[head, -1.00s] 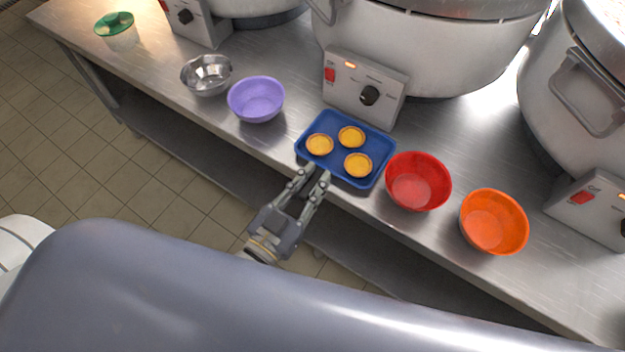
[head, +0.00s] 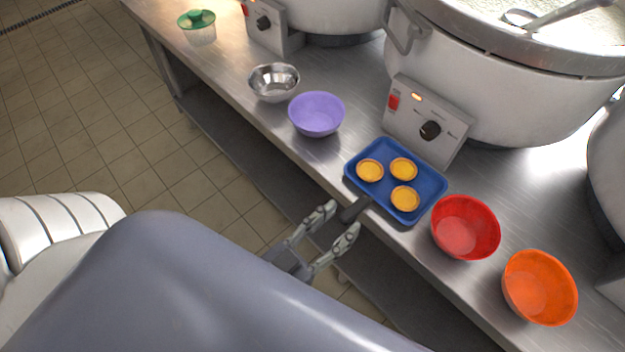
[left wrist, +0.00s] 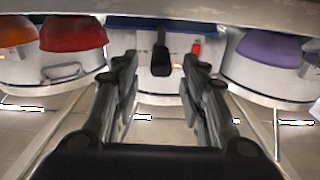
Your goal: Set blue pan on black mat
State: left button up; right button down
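The blue pan (head: 430,187) is a shallow rectangular tray holding three yellow tarts (head: 404,169). It rests on the steel counter near its front edge. I see no black mat in these views. My right gripper is not in view.
A red bowl (head: 465,229) stands close right of the pan, with an orange bowl (head: 539,288) beyond. A purple bowl (head: 317,114), a metal bowl (head: 274,82) and a green-lidded container (head: 197,27) stand to the left. A large stockpot (head: 480,90) stands behind the pan.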

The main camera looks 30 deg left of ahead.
pick_arm(q)
jog(key=v, duration=0.6)
jog(key=shift+b, duration=0.35)
jog(key=shift+s+a, duration=0.1)
